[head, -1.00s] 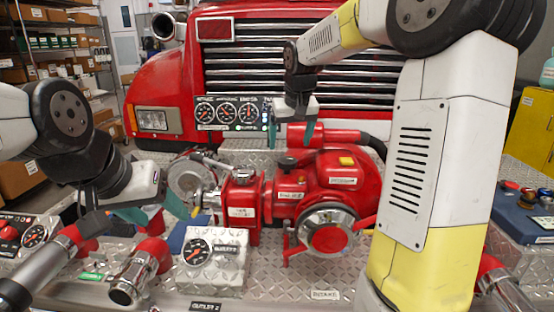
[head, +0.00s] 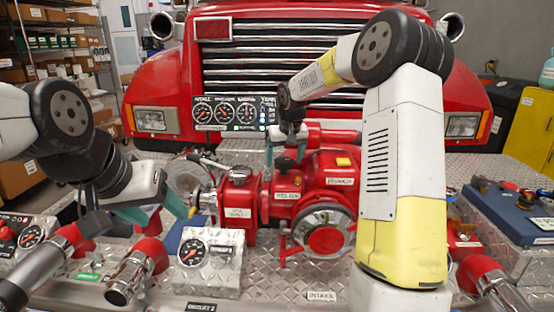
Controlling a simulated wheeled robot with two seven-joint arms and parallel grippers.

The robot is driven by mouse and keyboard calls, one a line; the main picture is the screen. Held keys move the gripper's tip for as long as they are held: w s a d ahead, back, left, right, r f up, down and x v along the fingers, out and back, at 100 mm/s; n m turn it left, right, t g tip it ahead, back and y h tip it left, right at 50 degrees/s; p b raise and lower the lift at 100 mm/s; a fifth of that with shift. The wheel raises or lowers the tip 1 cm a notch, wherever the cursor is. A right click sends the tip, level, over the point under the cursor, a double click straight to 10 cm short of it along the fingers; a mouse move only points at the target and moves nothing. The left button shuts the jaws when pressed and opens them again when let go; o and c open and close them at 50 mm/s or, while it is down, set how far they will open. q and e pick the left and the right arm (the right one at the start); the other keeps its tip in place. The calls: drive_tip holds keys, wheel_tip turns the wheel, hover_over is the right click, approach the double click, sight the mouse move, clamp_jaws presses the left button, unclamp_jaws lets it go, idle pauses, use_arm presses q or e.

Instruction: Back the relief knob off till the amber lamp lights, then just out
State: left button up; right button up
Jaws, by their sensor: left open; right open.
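The red pump (head: 330,177) stands on the diamond-plate deck. A dark round knob (head: 286,163) sits on its top left; its label is too small to read, so I cannot tell if it is the relief knob. My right gripper (head: 286,155) points down at this knob, its teal fingers open on either side; I cannot tell if they touch it. The gauge panel (head: 229,114) behind has a column of small lamps (head: 264,116) at its right edge; I see no clear amber glow. My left gripper (head: 160,213) is open at the left, beside the red valve box (head: 239,197).
A silver gauge block (head: 211,262) stands in front of the valve box. Red-and-chrome nozzles (head: 138,270) lie at the front left. A blue case (head: 515,215) is at the right. The red truck's grille (head: 290,70) rises behind. My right arm covers the pump's right side.

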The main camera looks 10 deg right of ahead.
drive_tip(key=c, duration=1.4)
drive_tip(key=shift+o, duration=0.2)
drive_tip(key=shift+d+n+y, duration=0.1)
drive_tip(key=shift+n+y, duration=0.6)
drive_tip(key=shift+n, duration=1.1)
drive_tip(key=o, duration=1.4)
drive_tip(key=shift+c, duration=0.2)
